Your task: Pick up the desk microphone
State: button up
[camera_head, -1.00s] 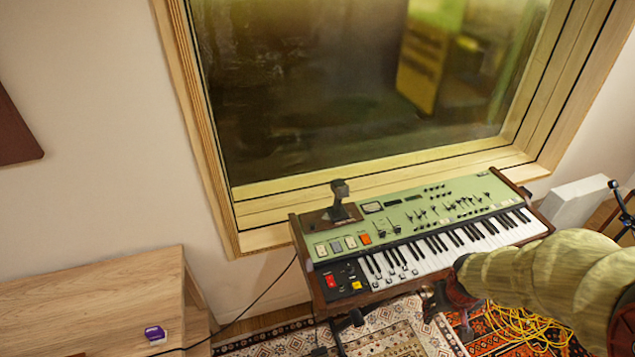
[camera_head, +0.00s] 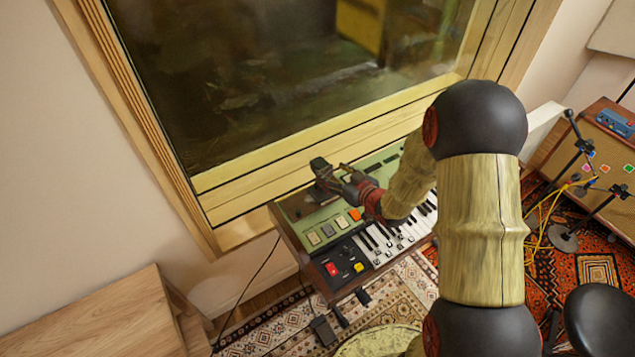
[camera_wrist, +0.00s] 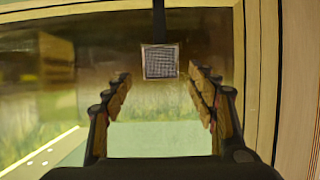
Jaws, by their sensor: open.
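The desk microphone (camera_head: 320,168) is dark and stands on the back left of the green keyboard, by the window sill. In the wrist view its square grille head (camera_wrist: 160,62) faces the camera, with a dark stem at the top of the picture. My gripper (camera_head: 345,174) is right beside the microphone in the head view and partly covers it. In the wrist view my gripper (camera_wrist: 160,90) is open, its two fingers left and right. The microphone head lies just beyond the fingertips, between their lines, not clasped. The microphone's base is mostly hidden.
The green keyboard (camera_head: 322,228) stands below the window (camera_head: 270,75), its right part hidden by my arm. A wooden table (camera_head: 110,315) is at lower left. An amplifier (camera_head: 600,150), stands and yellow cables are at right. A pedal (camera_head: 323,330) lies on the rug.

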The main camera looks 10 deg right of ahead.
aim_at(321, 165)
jog(key=b+x, duration=0.1)
jog(key=x, duration=0.6)
jog(key=shift+w+a+f, duration=0.2)
jog(key=shift+w+f, duration=0.05)
jog(key=shift+w, duration=0.05)
jog(key=shift+r, duration=0.1)
jog(key=c, duration=0.4)
jog(key=c, duration=1.1)
grip_shut()
jog(key=shift+r, duration=0.1)
